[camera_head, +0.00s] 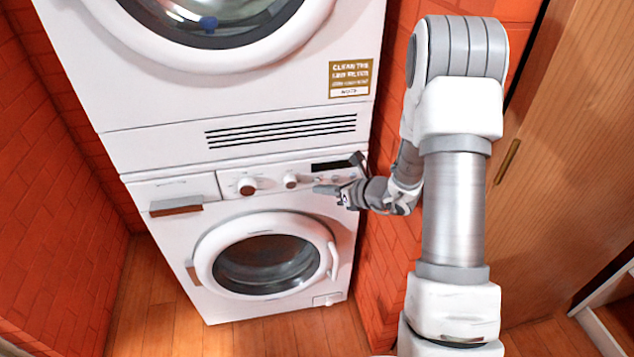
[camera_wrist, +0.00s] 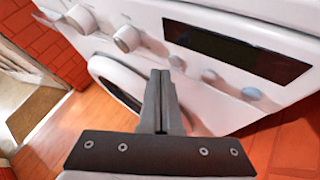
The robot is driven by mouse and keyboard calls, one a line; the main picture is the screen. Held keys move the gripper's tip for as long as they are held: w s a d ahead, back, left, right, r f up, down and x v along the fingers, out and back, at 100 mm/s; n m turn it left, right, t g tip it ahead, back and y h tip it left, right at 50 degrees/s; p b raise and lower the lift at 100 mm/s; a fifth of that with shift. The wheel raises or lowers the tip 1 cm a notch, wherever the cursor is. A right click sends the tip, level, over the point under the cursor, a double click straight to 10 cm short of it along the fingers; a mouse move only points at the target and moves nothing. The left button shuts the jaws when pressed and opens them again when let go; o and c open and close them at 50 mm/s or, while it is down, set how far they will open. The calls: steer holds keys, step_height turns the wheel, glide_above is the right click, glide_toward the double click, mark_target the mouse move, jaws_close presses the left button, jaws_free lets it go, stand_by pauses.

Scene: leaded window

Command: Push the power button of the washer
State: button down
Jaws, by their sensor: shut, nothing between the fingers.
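The white washer (camera_head: 205,235) is the lower of two stacked machines. Its control panel holds two round knobs, a dark display (camera_wrist: 235,50) and a row of small round buttons below the display. I cannot read which is the power button. My gripper (camera_head: 322,189) is shut and empty in front of the panel's right part. In the wrist view my gripper's fingertips (camera_wrist: 161,74) appear close to the left button; contact cannot be told.
The white upper machine (camera_head: 170,95) sits directly on the washer. The washer's round door (camera_head: 220,242) is closed, below the panel. A brick wall (camera_head: 385,265) stands close on the right, with a wooden door (camera_head: 565,140) beyond. Wooden floor lies in front.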

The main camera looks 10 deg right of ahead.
steer(key=s+b, duration=0.1)
steer(key=s, duration=0.5)
stand_by(0.5)
